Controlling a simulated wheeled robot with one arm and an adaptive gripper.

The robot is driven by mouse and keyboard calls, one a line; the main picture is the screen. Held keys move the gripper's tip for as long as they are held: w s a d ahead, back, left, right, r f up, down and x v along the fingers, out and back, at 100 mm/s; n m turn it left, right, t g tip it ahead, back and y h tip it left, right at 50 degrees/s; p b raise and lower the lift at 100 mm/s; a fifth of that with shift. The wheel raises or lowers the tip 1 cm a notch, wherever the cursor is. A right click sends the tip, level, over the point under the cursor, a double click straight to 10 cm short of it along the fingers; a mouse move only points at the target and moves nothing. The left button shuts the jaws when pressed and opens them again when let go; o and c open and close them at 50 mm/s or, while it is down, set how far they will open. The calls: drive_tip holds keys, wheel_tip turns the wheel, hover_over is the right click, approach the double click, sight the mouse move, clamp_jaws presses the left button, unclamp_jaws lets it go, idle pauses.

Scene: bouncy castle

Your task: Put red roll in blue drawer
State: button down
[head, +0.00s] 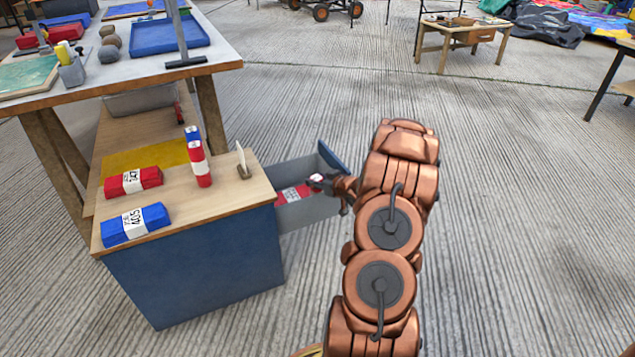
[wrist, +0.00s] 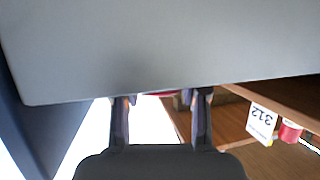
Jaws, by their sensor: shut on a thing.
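The blue drawer (head: 333,158) is pulled out from the right side of the blue cabinet, its grey inside showing. A red roll (head: 292,194) with a white label shows within the drawer's outline. My gripper (head: 320,183) is at the drawer's outer end, shut on the red roll. In the wrist view, the fingers (wrist: 160,98) reach past the edge of a grey drawer panel (wrist: 150,50), which hides their tips. Only a thin red strip of the roll (wrist: 160,94) shows between them. I cannot tell whether the roll touches the drawer floor.
On the cabinet top (head: 225,197) lie another red roll (head: 133,181) and a blue roll (head: 135,224). A cluttered worktable (head: 220,60) is behind.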

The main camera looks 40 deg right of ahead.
drive_tip(key=shift+f, duration=0.1)
drive_tip(key=c, duration=0.6)
unclamp_jaws()
